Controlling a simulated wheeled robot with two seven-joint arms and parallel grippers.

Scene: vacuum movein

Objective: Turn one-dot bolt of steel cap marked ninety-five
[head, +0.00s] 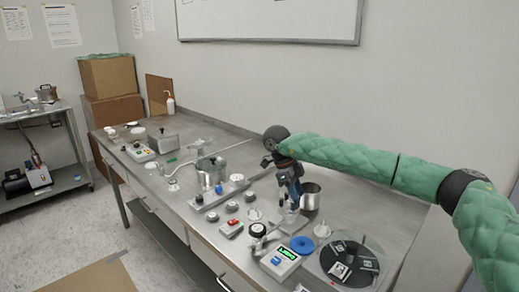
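My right arm comes in from the right in a green padded sleeve. Its gripper (291,204) points down over the steel table (180,196), just left of a steel cup (311,198). I cannot tell if its fingers are open, shut or touching anything. A lidded steel pot (211,173) stands left of it on the table. Several small round grey and dark caps (232,207) lie between the pot and the gripper. I cannot read a ninety-five or see bolt dots on any of them. My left gripper is out of view.
In front of the gripper are a white box with a green display (280,262), a blue ring (302,245) and a large dark disc (352,263). A control box (140,152) and a white bottle (170,104) stand farther left. The wall closes off the back.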

